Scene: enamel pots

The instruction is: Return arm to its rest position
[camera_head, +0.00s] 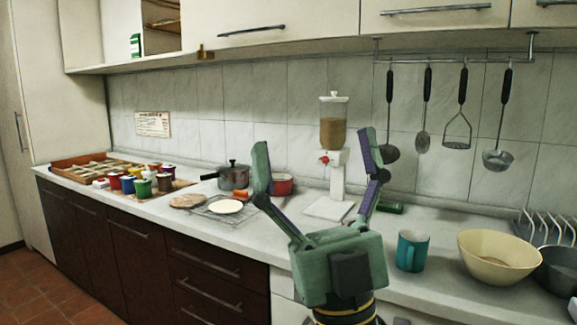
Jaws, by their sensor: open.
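My gripper (316,165) is in the middle of the head view, raised in front of the counter. Its two green fingers with purple inner pads are spread wide, and nothing is between them that it holds. The dispenser (333,135) with brown contents and a white stand shows in the gap between the fingers, farther back by the wall. My green gripper body hides part of the counter's front edge.
On the counter (450,293), a teal mug (411,251) and a cream bowl (498,257) stand to the right. Utensils (462,110) hang from a rail.

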